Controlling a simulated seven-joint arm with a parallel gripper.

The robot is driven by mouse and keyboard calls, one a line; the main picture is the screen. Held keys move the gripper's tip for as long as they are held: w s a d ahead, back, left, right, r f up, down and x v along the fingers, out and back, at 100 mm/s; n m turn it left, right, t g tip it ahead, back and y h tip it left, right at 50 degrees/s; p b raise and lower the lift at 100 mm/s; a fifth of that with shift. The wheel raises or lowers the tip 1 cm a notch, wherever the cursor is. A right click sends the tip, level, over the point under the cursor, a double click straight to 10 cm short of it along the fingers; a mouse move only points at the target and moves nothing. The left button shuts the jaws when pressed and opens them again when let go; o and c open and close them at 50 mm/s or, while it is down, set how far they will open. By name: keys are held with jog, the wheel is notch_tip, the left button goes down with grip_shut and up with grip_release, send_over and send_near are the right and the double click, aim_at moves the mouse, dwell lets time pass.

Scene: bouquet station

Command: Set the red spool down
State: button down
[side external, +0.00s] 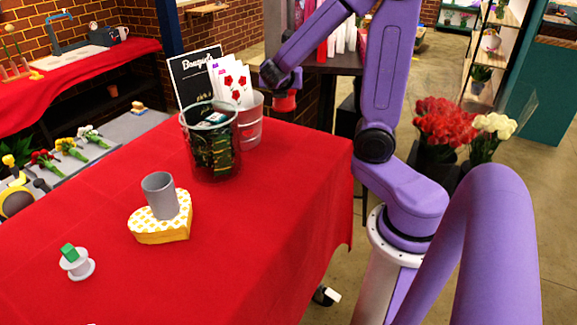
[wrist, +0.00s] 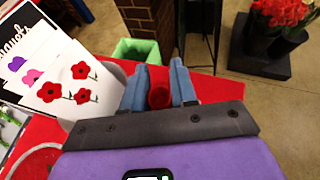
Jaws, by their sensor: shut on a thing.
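The red spool (side external: 285,103) is between the fingers of my gripper (side external: 281,88), near the back edge of the red-covered table (side external: 290,165) and right of the metal bucket (side external: 249,132). In the wrist view the red spool (wrist: 159,97) sits between the two blue-grey fingers of my gripper (wrist: 160,88), which are shut on it. Its underside is hidden there, and I cannot tell how high it is above the cloth.
The metal bucket holds cards with red flowers (side external: 236,84), beside a black sign (side external: 190,78). A glass vase (side external: 211,150) stands in front. A grey cup (side external: 160,195) sits on a yellow heart box (side external: 160,231). A white spool (side external: 77,266) bears a green block (side external: 69,252). The right front of the table is clear.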

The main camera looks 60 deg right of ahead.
jog(key=s+d+f+m+g+y, duration=0.1)
jog(key=s+d+f+m+g, duration=0.2)
jog(key=s+m+g, duration=0.25)
jog(key=s+d+f+m+g, duration=0.2)
jog(key=s+d+m+g, duration=0.1)
jog(key=s+m+g, duration=0.3)
jog(key=s+a+f+m+g+y, duration=0.2)
jog(key=s+a+m+y, duration=0.25)
jog(key=m+y, duration=0.45)
jog(key=s+a+f+m+g+y, duration=0.1)
jog(key=s+a+m+g+y, duration=0.15)
jog(key=s+m+y, duration=0.45)
jog(key=w+a+r+m+t+y, duration=0.3)
jog(key=a+m+t, duration=0.2)
jog(key=m+t, duration=0.4)
jog(key=w+a+r+m+t+y, duration=0.3)
jog(key=a+m+t, duration=0.3)
jog(key=m+t, duration=0.3)
jog(key=shift+m+g, duration=0.3)
jog(key=shift+m, duration=0.15)
jog(key=shift+w+d+f, duration=0.7)
jog(key=shift+w+f, duration=1.4)
jog(key=shift+w, duration=0.15)
jog(key=shift+w+d+f, duration=0.75)
jog(key=shift+w+f, duration=1.35)
jog(key=shift+w, duration=0.1)
jog(key=shift+w+d+f, duration=0.7)
jog(key=shift+w+f, duration=1.4)
jog(key=shift+w, duration=0.15)
